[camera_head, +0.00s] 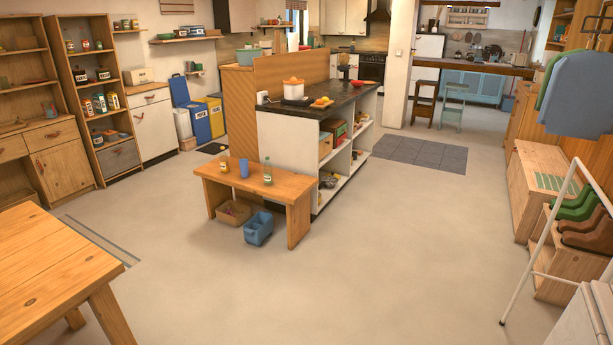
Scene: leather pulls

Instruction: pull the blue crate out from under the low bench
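The blue crate (258,229) stands on the floor at the front edge of the low wooden bench (280,188), near the bench's right leg. Part of it shows in front of the bench top and its rear part is under the bench. Its contents are too small to make out. A brown box (233,213) sits under the bench to the left of the blue crate. A jar, a blue cup (244,168) and a green bottle (267,172) stand on the bench. Neither of my grippers is in view.
A wooden table (45,262) fills the near left. Open floor (330,290) lies in front of the bench. A dark-topped island (317,110) stands behind it. A white clothes rail (535,255) with hanging garments and a step shelf with boots are at the right.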

